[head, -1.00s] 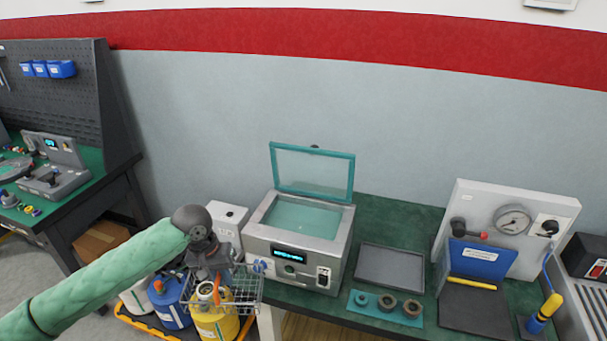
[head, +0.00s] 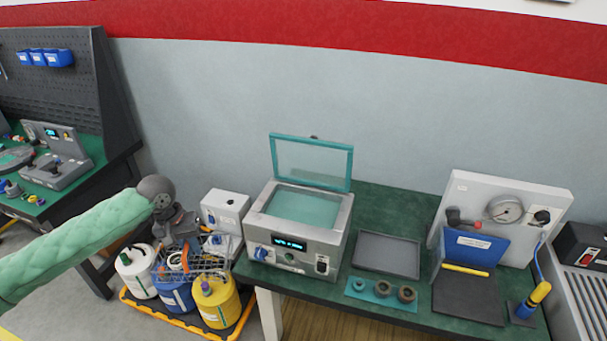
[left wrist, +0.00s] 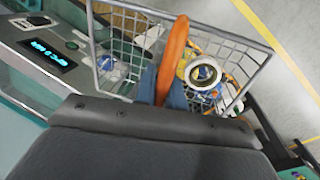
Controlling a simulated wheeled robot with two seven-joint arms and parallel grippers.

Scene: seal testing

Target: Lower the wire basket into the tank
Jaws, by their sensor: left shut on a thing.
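The wire basket (head: 208,266) hangs from my left gripper (head: 180,238), left of the tank and apart from it. The left wrist view shows its mesh and rim (left wrist: 222,32), an orange handle (left wrist: 173,58) at the jaws, and a pale ring-shaped part (left wrist: 203,73) inside. The gripper is shut on the basket's handle; the fingertips are partly hidden. The tank (head: 290,256) is a grey box with a lit display, its teal-framed glass lid (head: 312,165) standing open over teal liquid (head: 303,207). My right gripper is out of view.
White, blue and yellow containers (head: 217,304) stand on a floor pallet below the basket. A white box (head: 225,212) is left of the tank. Right of it are a grey tray (head: 387,254), rings on a teal mat (head: 383,305) and a gauge panel (head: 495,200).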

